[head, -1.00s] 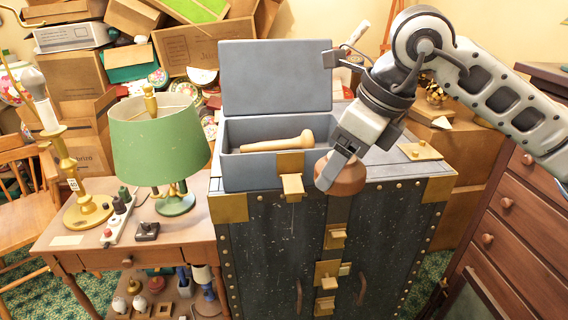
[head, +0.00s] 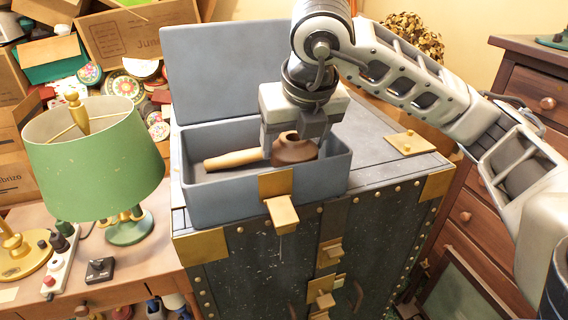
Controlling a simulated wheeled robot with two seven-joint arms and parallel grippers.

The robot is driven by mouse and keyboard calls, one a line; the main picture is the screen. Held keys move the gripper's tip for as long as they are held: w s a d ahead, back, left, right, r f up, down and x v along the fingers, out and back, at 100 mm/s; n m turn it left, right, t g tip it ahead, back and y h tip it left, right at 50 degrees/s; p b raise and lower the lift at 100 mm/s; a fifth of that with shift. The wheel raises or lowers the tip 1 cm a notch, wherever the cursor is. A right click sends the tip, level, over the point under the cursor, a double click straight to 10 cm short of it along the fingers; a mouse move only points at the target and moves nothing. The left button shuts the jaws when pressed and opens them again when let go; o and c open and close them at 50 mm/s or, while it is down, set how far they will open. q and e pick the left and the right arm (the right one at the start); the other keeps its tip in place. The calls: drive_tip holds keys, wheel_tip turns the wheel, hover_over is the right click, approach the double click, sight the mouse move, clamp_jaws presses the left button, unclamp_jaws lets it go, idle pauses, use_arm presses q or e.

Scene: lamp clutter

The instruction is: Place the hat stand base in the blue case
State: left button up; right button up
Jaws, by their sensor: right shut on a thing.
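The blue case (head: 225,207) stands open on top of the dark trunk, its lid (head: 228,70) raised at the back. A light wooden piece (head: 232,159) lies inside the case on the left. The brown round hat stand base (head: 295,150) is at the right part of the case, within its walls as seen from here. My right gripper (head: 290,140) points down over the case and is shut on the base. Whether the base touches the case floor is hidden by the front wall. My left gripper is not in view.
The trunk top (head: 385,125) is clear to the right of the case, apart from a brass plate (head: 410,143). A green lamp (head: 95,160) stands on the side table at left. Boxes and tins fill the back left. A wooden dresser (head: 520,150) is at right.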

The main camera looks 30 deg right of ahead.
sight(293, 161)
drive_tip(key=shift+f, duration=0.45)
wheel_tip(293, 161, down, 3)
drive_tip(key=shift+f, duration=0.45)
drive_tip(key=shift+f, duration=0.2)
drive_tip(key=o, duration=1.1)
drive_tip(key=shift+r, duration=0.1)
